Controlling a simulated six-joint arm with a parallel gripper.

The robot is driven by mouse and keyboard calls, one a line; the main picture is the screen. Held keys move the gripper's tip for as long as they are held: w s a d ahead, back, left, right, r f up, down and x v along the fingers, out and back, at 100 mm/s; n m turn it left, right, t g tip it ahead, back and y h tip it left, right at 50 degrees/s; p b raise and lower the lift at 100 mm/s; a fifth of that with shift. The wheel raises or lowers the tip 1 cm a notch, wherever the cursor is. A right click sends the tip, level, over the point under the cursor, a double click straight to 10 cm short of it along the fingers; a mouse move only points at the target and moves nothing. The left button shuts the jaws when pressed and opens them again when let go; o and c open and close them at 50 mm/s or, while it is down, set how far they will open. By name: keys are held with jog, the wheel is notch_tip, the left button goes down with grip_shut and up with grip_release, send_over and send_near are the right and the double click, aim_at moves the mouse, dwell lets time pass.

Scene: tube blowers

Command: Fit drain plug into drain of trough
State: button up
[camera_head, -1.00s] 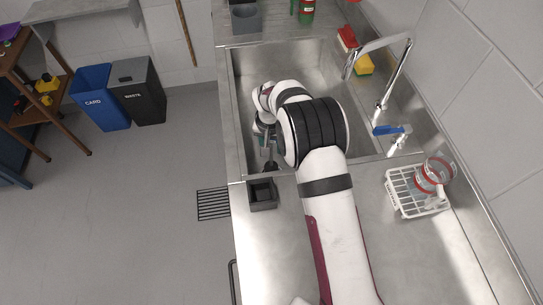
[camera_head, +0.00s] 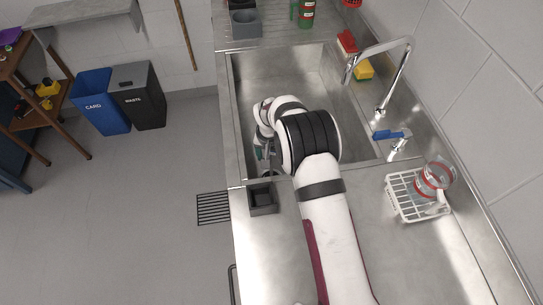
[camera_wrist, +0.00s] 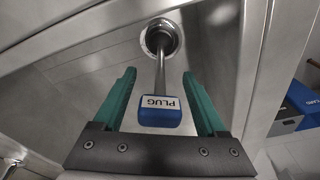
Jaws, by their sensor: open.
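The drain plug has a blue block handle (camera_wrist: 160,110) marked PLUG and a grey rod. In the wrist view its rod runs from the handle to the round metal drain (camera_wrist: 161,38) in the trough floor; I cannot tell how deep its end sits. My gripper (camera_wrist: 159,75) has its green fingers apart, one on each side of the handle and rod, with gaps at both sides. In the head view my gripper (camera_head: 264,150) is low inside the steel trough (camera_head: 283,68), near its front left corner. My arm and gripper mostly hide the plug and drain there.
A dark square holder (camera_head: 263,199) stands on the counter just in front of the trough. A tap (camera_head: 383,85) with a blue lever and sponges (camera_head: 356,60) are on the right. A white rack (camera_head: 410,205) with a glass jar is at the front right.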

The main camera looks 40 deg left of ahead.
notch_tip(320, 180, up, 12)
jog(key=s, duration=0.1)
jog(key=d+r+m, duration=0.2)
jog(key=d+r, duration=0.3)
jog(key=d, duration=0.3)
jog(key=d+r+m, duration=0.1)
jog(key=d+r, duration=0.4)
jog(key=d, duration=0.3)
jog(key=s+d+r+m+g, duration=0.1)
jog(key=s+d+r+m, duration=0.35)
jog(key=s+d, duration=0.7)
jog(key=s+d+m+y, duration=0.1)
jog(key=s+d+m, duration=0.1)
jog(key=s+d, duration=0.4)
jog(key=s, duration=0.4)
jog(key=shift+s+d+f+m, duration=0.2)
jog(key=shift+d+m, duration=0.15)
